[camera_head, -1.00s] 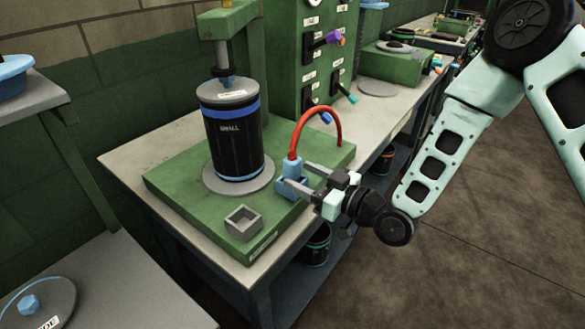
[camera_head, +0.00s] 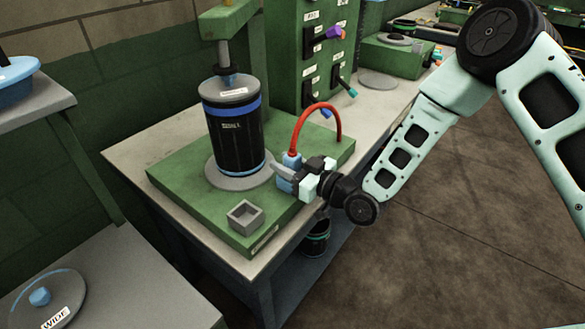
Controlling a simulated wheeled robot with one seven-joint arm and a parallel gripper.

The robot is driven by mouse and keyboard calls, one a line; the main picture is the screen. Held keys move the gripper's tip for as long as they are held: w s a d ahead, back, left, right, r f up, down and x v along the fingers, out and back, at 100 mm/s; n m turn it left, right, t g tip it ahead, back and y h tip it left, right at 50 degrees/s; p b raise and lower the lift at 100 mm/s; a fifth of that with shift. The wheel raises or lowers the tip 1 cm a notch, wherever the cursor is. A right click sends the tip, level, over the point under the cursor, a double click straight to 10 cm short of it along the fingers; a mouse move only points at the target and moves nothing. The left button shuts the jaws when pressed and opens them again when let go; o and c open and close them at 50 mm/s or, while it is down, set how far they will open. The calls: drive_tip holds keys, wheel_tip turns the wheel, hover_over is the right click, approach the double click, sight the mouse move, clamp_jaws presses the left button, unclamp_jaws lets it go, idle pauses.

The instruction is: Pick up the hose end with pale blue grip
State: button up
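The hose end with the pale blue grip (camera_head: 291,160) stands upright in a blue holder (camera_head: 284,185) at the right front of the green base plate. A red hose (camera_head: 306,115) arches up from it and back to the right. My gripper (camera_head: 292,168) is at the grip, reaching in from the right. Its fingers look spread, one on the near side of the grip and one on the far side. The near finger and the gripper body hide the lower grip and part of the holder. I cannot see whether the fingers touch it.
A black cylinder with a blue band (camera_head: 235,135) stands under a green press just left of my gripper. A small grey open box (camera_head: 245,216) sits at the plate's front. A green panel with levers (camera_head: 320,50) stands behind. The floor at the right is clear.

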drive_tip(key=shift+r, duration=0.15)
wheel_tip(320, 180, up, 10)
drive_tip(key=b, duration=0.2)
idle(0.5)
idle(0.5)
